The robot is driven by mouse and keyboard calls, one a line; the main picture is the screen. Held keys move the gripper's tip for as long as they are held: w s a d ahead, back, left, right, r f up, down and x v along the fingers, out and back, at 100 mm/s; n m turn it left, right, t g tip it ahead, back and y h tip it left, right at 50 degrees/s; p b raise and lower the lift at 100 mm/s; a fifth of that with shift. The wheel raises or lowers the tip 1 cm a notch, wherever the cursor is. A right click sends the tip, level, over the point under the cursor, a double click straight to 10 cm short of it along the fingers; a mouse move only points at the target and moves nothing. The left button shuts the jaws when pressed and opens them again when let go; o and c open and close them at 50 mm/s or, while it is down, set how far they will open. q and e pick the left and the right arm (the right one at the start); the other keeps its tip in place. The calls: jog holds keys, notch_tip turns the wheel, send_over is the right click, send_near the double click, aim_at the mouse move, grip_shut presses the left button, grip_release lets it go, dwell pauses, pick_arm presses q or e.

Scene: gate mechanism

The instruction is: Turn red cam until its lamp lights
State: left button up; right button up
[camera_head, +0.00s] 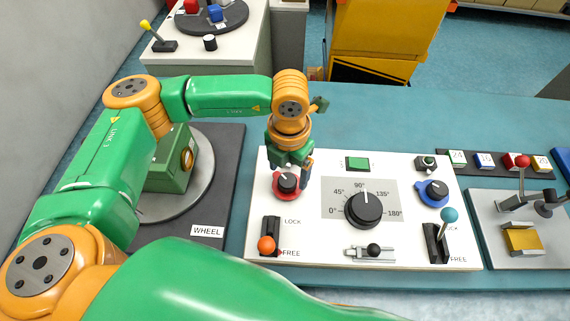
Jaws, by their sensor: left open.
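The red cam (286,193) is on the left of the white panel (400,275), a red base with a black knob on top. My left gripper (291,178) is directly over it, pointing down, with its open fingers on either side of the black knob. I cannot tell whether the fingers touch the knob. No lamp beside the red cam shows clearly; the arm covers that part of the panel. My right gripper is not in view.
The panel also has a large black dial (364,209), a blue cam (433,191), an orange-knobbed lever (267,244), a teal-knobbed lever (448,216) and a small slider (373,250). A wheel unit (206,185) stands left. A grey plate with a red-knobbed lever (522,161) is right.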

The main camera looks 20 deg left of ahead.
aim_at(288, 180)
pick_arm(q)
notch_tip(288, 180, down, 3)
jog(key=shift+f, duration=0.1)
jog(key=shift+w+a+f, duration=0.15)
grip_shut()
jog(key=shift+f+m+b, duration=0.15)
jog(key=shift+m+b, duration=0.35)
jog(key=shift+b, duration=0.2)
jog(key=m+b, duration=0.5)
jog(key=b, duration=0.1)
jog(key=shift+b, duration=0.4)
jog(key=shift+m+b, duration=1)
jog(key=shift+m, duration=0.3)
jog(key=shift+r, duration=0.2)
